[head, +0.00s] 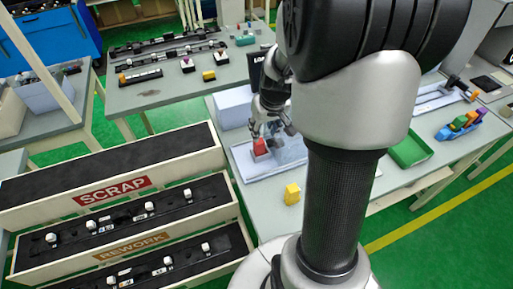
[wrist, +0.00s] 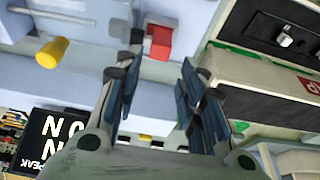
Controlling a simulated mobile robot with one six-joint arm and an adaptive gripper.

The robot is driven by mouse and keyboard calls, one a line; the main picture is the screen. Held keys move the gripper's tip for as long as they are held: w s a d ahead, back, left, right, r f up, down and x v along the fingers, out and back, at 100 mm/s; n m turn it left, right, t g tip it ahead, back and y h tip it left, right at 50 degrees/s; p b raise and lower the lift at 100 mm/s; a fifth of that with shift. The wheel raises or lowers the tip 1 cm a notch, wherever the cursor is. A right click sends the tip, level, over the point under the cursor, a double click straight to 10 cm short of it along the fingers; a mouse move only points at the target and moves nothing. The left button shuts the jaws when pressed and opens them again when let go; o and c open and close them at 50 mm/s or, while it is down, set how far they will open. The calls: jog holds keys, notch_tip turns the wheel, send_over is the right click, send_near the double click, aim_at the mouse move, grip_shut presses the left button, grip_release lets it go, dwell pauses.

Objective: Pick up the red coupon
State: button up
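The red coupon (head: 260,147) is a small red block on a pale fixture plate (head: 247,168) on the grey table. In the wrist view the red coupon (wrist: 161,42) shows beyond my fingertips, between them but nearer the left finger, with a grey piece against its side. My gripper (head: 275,131) is just above and beside the coupon in the head view. In the wrist view my gripper (wrist: 162,68) has its two fingers apart with nothing between them. I cannot tell whether a finger touches the coupon.
A yellow block (head: 292,193) stands near the table's front edge. Scrap (head: 113,190) and rework (head: 132,246) bins with black beds lie to the left. A green tray (head: 411,150) is at the right. My arm hides part of the table.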

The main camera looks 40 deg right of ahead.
aim_at(260, 141)
jog(key=b+x, duration=0.3)
jog(key=x, duration=0.8)
jog(key=shift+w, duration=0.15)
jog(key=shift+r, duration=0.1)
jog(key=c, duration=0.8)
